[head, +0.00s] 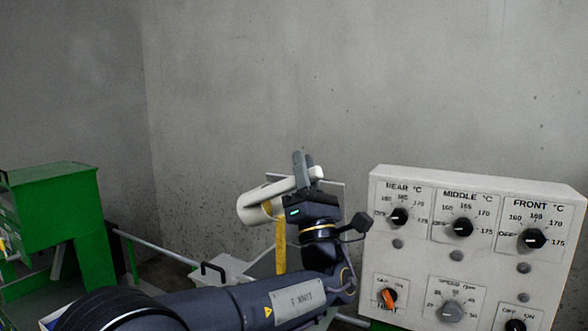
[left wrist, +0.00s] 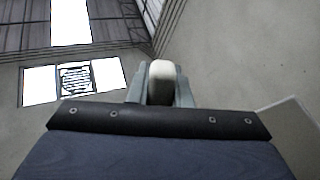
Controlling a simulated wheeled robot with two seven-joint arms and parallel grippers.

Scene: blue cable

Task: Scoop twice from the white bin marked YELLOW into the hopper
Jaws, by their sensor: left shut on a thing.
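My left gripper (head: 303,172) is shut on the handle of a white scoop (head: 255,207), raised in the middle of the head view. The scoop is tipped over, and a yellow stream (head: 280,245) falls from its mouth. In the left wrist view the pale handle (left wrist: 161,82) sits between the two grey fingers. The stream drops behind my left arm toward a grey sloped surface, perhaps the hopper; my arm hides most of it. I see no bin marked YELLOW. My right gripper is not in view.
A white control panel (head: 480,250) with several knobs stands close on the right. A green machine part (head: 50,200) stands at the left, with a grey rail (head: 155,248) running from it. A black handle (head: 213,268) is left of the stream. A concrete wall closes the back.

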